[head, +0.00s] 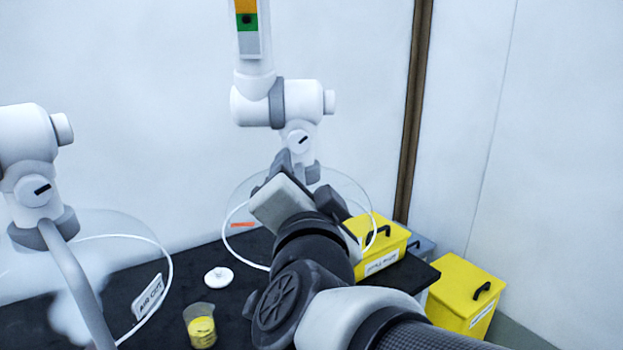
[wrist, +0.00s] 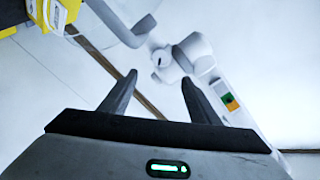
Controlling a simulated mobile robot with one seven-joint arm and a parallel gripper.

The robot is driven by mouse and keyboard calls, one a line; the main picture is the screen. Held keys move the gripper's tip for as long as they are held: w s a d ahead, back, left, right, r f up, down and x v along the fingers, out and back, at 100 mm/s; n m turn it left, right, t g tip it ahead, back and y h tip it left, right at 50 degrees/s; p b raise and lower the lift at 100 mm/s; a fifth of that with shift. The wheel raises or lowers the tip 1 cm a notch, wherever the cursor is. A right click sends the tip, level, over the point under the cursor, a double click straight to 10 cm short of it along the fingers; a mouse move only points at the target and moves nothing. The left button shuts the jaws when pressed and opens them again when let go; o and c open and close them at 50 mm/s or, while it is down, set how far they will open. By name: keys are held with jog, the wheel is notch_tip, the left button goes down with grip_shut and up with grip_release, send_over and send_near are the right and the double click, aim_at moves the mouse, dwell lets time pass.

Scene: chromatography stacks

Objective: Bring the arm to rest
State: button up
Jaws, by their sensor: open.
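My arm reaches from the lower right of the head view out over the black bench. My gripper (head: 297,162) is near the middle of that view, in front of a clear extraction hood and its white jointed arm. In the wrist view my gripper (wrist: 158,82) shows two dark fingers spread apart, with nothing between them. Beyond the fingertips in that view are the white jointed extraction arm (wrist: 197,52) and the pale wall. Whether the gripper touches the hood cannot be told.
On the black bench (head: 232,322) stand a beaker with yellow contents (head: 201,328) and a white round lid-like piece (head: 218,278). A second extraction arm (head: 37,160) with a clear hood is at left. One yellow box (head: 383,245) is behind my arm, another yellow box (head: 466,297) at right.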

jog(key=s+d+f+n+g, duration=0.9)
jog(key=s+d+f+g, duration=0.3)
jog(key=d+f, duration=0.3)
notch_tip(320, 180, up, 15)
jog(key=s+h+p, duration=0.1)
jog(key=p, duration=1.5)
jog(key=shift+s+d+r, duration=0.15)
jog(key=shift+s+d, duration=0.1)
jog(key=shift+s, duration=0.05)
